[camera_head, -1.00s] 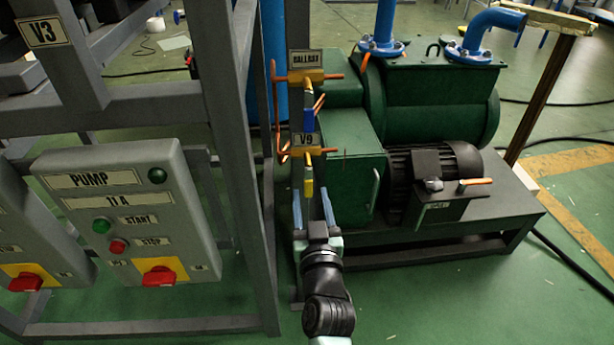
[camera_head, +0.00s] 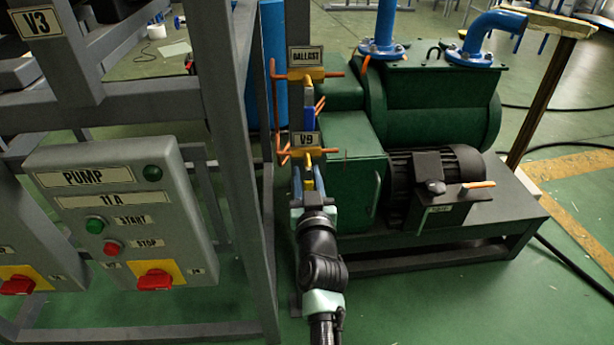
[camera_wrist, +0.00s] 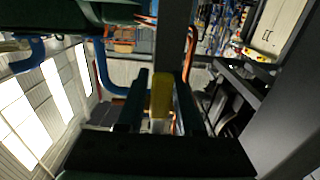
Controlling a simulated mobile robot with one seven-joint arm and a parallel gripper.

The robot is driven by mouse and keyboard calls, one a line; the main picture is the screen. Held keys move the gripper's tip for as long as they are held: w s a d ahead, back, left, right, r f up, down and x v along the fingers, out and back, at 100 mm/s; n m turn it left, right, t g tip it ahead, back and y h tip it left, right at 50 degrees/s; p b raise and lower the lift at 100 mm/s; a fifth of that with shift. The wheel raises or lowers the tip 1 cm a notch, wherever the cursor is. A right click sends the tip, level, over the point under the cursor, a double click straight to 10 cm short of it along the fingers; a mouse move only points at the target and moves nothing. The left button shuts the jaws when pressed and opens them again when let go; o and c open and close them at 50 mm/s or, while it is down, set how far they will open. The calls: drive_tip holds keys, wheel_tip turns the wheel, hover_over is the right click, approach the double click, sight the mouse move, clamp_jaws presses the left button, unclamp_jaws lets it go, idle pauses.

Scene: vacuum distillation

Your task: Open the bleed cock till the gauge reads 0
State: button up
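The V9 cock has an orange-brown pipe and a yellow lever (camera_head: 308,162) that hangs down below the V9 label (camera_head: 306,139). My gripper (camera_head: 308,188) is just below the V9 label, around the lower part of the lever. In the wrist view the yellow lever (camera_wrist: 160,95) stands between the two dark fingers of my gripper (camera_wrist: 160,88). The fingers look apart, with narrow gaps beside the lever; contact cannot be made out. My wrist hides the lever's lower end in the head view. No gauge can be made out.
The BALLAST cock (camera_head: 306,74) with a blue lever (camera_head: 309,117) is just above V9. A grey frame post (camera_head: 240,150) and the PUMP box (camera_head: 120,215) stand to the left. The green pump (camera_head: 430,110) and its motor (camera_head: 435,175) stand close on the right.

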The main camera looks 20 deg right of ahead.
clamp_jaws()
idle(1.1)
